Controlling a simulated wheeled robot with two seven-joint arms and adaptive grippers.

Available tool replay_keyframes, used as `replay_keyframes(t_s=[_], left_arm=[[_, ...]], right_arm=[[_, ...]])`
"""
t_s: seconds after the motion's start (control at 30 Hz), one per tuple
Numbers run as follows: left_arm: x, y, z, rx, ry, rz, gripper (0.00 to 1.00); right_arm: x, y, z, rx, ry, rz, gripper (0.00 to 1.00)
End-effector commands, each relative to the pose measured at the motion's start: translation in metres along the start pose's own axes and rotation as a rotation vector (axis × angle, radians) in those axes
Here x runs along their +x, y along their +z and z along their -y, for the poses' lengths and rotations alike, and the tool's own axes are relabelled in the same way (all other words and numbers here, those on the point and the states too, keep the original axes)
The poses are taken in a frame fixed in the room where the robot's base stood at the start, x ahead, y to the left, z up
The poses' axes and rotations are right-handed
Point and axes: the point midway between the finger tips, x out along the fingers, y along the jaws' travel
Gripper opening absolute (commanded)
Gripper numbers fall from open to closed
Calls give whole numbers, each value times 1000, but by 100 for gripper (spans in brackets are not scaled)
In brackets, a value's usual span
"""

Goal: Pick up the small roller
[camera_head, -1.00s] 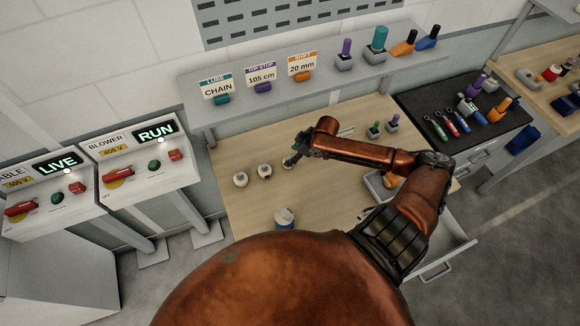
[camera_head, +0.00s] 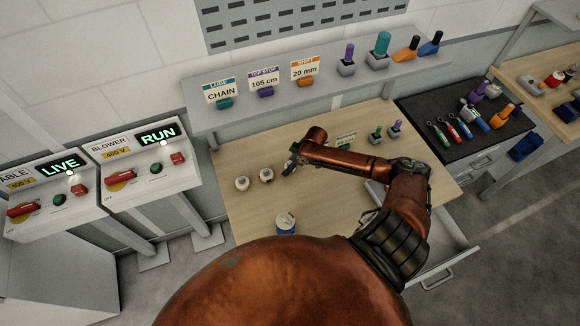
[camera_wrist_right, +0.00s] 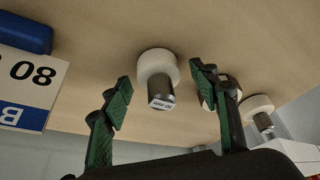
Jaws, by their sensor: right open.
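Several white rollers with metal stems stand on the wooden bench. In the head view, one roller (camera_head: 242,183) is at the left and another roller (camera_head: 267,175) is just right of it. My right gripper (camera_head: 290,166) is low over the bench, right of these two. In the right wrist view my right gripper (camera_wrist_right: 160,80) is open, its green-padded fingers on either side of a white roller (camera_wrist_right: 158,68) with a labelled metal end. Two more rollers show to the right, one partly behind a finger. My left gripper is not in view.
A shelf (camera_head: 340,80) with signs and coloured holders runs above. An open drawer (camera_head: 455,248) juts out at front right. A printed card (camera_wrist_right: 28,85) lies left in the wrist view.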

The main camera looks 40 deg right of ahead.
Motion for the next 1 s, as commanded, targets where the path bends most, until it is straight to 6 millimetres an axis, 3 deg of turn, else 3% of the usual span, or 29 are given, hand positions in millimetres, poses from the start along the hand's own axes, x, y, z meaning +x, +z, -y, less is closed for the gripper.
replay_keyframes(t_s=[0.13,0.77,1.0], left_arm=[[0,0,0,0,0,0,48],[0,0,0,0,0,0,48],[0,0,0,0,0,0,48]], right_arm=[[0,0,0,0,0,0,51],[0,1,0,0,0,1,8],[-1,0,0,0,1,0,7]])
